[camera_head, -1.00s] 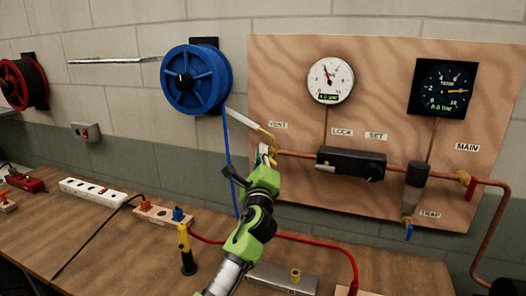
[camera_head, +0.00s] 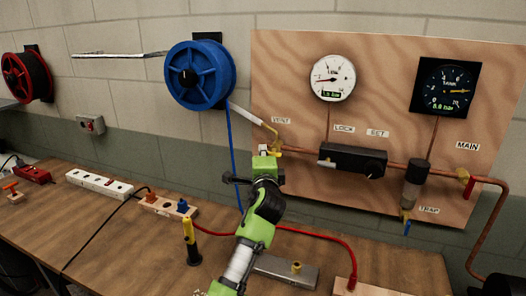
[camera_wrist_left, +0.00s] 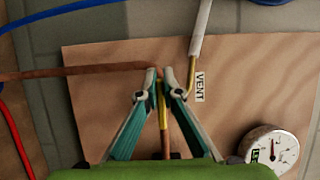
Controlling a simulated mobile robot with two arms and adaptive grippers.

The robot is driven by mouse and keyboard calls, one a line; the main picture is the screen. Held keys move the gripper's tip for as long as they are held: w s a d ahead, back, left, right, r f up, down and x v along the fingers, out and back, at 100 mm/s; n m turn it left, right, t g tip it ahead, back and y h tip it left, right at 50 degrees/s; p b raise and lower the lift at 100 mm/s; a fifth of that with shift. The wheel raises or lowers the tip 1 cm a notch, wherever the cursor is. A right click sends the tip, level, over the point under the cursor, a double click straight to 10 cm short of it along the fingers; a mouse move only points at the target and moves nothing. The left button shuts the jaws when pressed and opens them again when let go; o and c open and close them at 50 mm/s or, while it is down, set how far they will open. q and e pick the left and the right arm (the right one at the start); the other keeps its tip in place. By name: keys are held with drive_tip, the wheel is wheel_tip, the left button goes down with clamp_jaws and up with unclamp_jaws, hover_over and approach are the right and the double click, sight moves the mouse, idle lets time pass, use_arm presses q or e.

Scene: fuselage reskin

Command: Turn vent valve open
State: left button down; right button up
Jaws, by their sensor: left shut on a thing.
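The vent valve's yellow handle (camera_wrist_left: 162,98) lies between the fingers of my left gripper (camera_wrist_left: 164,76) in the left wrist view. The fingers are closed around it, beside the copper pipe end. In the head view my left gripper (camera_head: 266,152) is at the left end of the copper pipe, just below the VENT label (camera_head: 281,120). The VENT label also shows in the left wrist view (camera_wrist_left: 200,86), right of the fingers. The valve body is largely hidden by the fingers. My right gripper is not in view.
The wooden panel (camera_head: 290,70) carries a white gauge (camera_head: 332,78), a dark gauge (camera_head: 445,87) and a black regulator (camera_head: 352,160). A white tube (camera_head: 247,114) runs close above my gripper. A blue hose (camera_head: 231,150) hangs beside it from the blue reel (camera_head: 200,75).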

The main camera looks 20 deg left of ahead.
use_arm(q)
drive_tip(key=shift+f, duration=0.1)
idle(0.3)
drive_tip(key=c, duration=2.2)
unclamp_jaws()
drive_tip(key=v, duration=1.2)
